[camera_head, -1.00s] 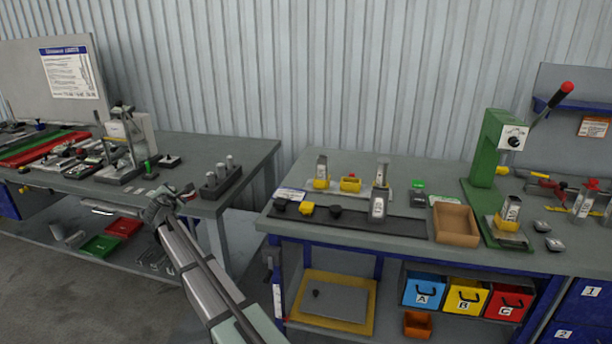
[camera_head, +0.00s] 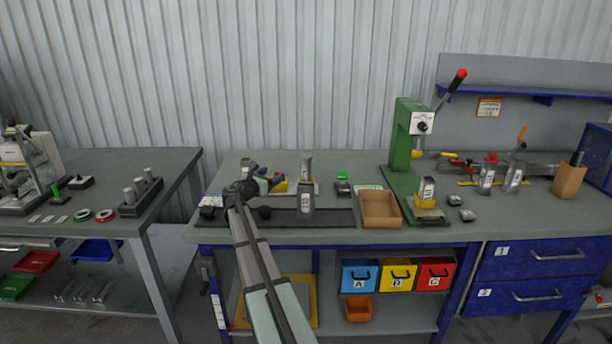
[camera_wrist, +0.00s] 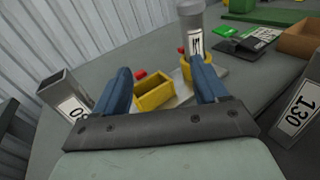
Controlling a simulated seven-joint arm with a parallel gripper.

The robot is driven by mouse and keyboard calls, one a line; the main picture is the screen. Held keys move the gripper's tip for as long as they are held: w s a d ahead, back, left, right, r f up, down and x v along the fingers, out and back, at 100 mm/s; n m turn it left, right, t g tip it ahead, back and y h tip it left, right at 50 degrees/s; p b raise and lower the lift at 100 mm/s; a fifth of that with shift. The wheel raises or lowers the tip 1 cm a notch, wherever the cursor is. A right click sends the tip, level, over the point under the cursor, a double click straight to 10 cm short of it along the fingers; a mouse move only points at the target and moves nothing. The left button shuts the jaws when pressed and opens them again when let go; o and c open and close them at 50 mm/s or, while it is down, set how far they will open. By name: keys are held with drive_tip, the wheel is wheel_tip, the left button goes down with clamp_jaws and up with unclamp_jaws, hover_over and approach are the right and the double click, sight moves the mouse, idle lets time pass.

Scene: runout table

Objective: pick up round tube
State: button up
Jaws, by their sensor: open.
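A grey round tube (camera_wrist: 193,30) with a white label stands upright near the top of the wrist view, its lower end at a yellow holder (camera_wrist: 186,68). It appears to be the tube (camera_head: 307,166) at the back of the bench in the head view. My gripper (camera_wrist: 162,76) is open and empty, its blue fingers spread. The tube is beyond the fingertips, nearer the right finger, and apart from them as far as I can tell. In the head view my gripper (camera_head: 266,183) is over the left part of the bench. The right finger hides part of the yellow holder.
A yellow open box (camera_wrist: 154,91) lies between the fingers in view. Rectangular tubes stand at left (camera_wrist: 66,94) and right (camera_wrist: 300,112). A brown tray (camera_head: 380,210) and green press (camera_head: 402,150) stand to the right. The bench's front edge (camera_head: 330,238) has bare strips.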

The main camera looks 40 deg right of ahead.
drive_tip(key=g, duration=0.1)
approach(308, 162)
drive_tip(key=w+a+f, duration=0.1)
drive_tip(key=w+f, duration=0.1)
drive_tip(key=shift+h, duration=0.4)
drive_tip(key=d, duration=0.2)
drive_tip(key=w+d, duration=0.1)
drive_tip(key=d, duration=0.4)
drive_tip(key=shift+w+d+r, duration=0.1)
drive_tip(key=shift+w+d, duration=0.25)
drive_tip(key=shift+d, duration=0.05)
drive_tip(key=shift+w+d+f, duration=0.1)
drive_tip(key=shift+d, duration=1.3)
drive_tip(key=shift+d+f, duration=0.1)
drive_tip(key=shift+d, duration=1.25)
drive_tip(key=c, duration=1.1)
